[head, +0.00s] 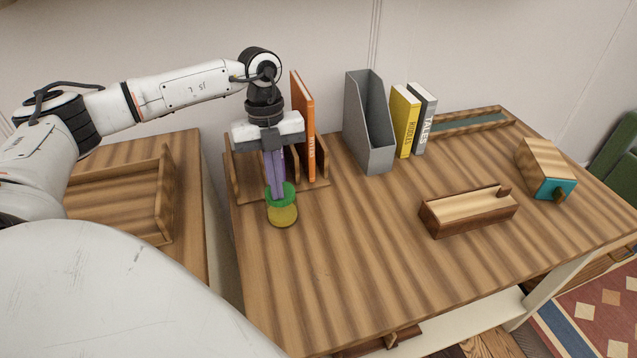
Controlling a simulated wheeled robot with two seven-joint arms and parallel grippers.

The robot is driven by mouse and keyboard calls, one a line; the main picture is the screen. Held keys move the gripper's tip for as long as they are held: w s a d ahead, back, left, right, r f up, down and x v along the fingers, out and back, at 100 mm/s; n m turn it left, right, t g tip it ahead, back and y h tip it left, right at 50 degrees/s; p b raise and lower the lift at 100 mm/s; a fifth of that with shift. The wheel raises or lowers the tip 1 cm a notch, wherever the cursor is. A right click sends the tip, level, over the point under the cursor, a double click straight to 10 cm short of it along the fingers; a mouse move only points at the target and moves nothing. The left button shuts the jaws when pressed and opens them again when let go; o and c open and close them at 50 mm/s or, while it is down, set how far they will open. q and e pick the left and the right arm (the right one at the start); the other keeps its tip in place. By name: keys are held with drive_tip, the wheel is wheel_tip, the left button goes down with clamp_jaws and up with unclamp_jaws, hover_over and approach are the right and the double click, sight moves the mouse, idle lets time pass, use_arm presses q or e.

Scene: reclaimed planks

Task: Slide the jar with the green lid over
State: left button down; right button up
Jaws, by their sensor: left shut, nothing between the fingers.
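A jar with a green lid (287,190) and a yellow lower body (283,216) stands upright on the wooden desk, near its left side. My left gripper (276,192) comes down from above with its fingers shut and empty. The fingertips overlap the jar's green lid in the picture and hide part of it. I cannot tell whether they touch the jar. My right gripper is not in view.
A wooden rack (236,180) with an orange book (304,125) stands right behind the jar. A grey file holder (372,130), a yellow book (404,120) and a grey book (424,118) stand farther right. A wooden box (468,213) lies right of clear desk.

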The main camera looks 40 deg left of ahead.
use_arm(q)
drive_tip(key=shift+s+a+f, duration=0.1)
drive_tip(key=shift+f, duration=0.1)
drive_tip(key=shift+r+p, duration=0.75)
drive_tip(key=shift+p, duration=0.05)
drive_tip(key=shift+w+r, duration=0.2)
drive_tip(key=shift+r, duration=0.15)
wheel_tip(320, 180, up, 9)
drive_tip(key=a, duration=0.1)
drive_tip(key=shift+w+a+f, duration=0.15)
drive_tip(key=shift+w+a, duration=0.05)
drive_tip(key=shift+w, duration=0.2)
